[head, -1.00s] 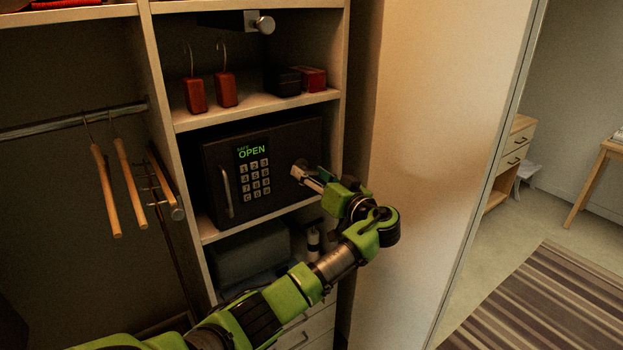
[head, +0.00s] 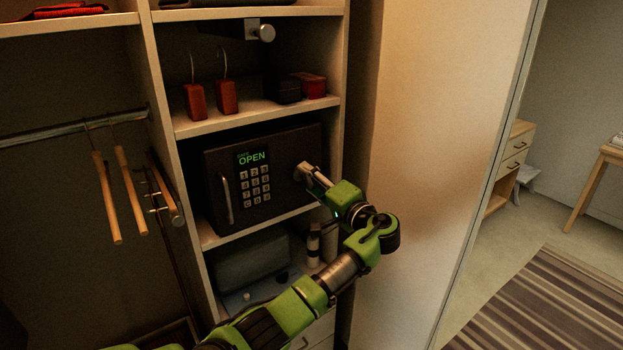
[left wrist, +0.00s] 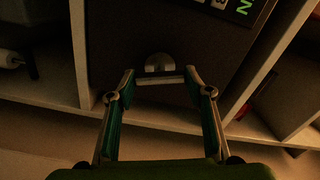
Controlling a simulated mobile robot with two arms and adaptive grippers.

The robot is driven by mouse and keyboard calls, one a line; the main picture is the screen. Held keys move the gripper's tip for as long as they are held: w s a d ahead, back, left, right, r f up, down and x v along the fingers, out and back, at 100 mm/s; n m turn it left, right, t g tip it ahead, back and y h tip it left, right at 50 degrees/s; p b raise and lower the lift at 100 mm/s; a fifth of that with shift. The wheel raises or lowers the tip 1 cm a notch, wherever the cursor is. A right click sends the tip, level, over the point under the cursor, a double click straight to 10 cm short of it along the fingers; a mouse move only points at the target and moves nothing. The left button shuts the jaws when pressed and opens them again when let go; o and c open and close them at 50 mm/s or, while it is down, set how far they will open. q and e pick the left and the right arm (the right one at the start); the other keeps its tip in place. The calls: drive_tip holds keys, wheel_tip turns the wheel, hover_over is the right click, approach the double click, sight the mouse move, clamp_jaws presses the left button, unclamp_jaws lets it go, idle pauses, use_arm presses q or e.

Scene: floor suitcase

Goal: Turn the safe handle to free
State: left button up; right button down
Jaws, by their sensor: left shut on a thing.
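The dark safe (head: 215,165) stands on the middle shelf with its door shut. Its display (head: 252,158) reads OPEN in green above the keypad (head: 257,185). The round safe handle (head: 299,172) is on the right part of the door, mostly covered by my left gripper (head: 307,173). In the left wrist view, the handle (left wrist: 159,64) shows as a pale half disc with a bar across it. How far the handle is turned, I cannot tell. My right gripper is not in view.
A vertical grab bar (head: 227,198) is on the door's left side. Red blocks with hooks (head: 226,97) and small boxes (head: 310,86) stand on the shelf above. Wooden hangers (head: 107,198) hang at left. A pale panel (head: 430,150) stands close right of my arm.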

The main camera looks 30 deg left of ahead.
use_arm(q)
drive_tip(key=shift+m+p, duration=0.4)
drive_tip(key=shift+m, duration=0.7)
drive_tip(key=o, duration=1.1)
drive_tip(key=shift+d, duration=0.1)
drive_tip(key=v, duration=1.1)
drive_tip(key=shift+d, duration=0.4)
drive_tip(key=shift+s, duration=0.1)
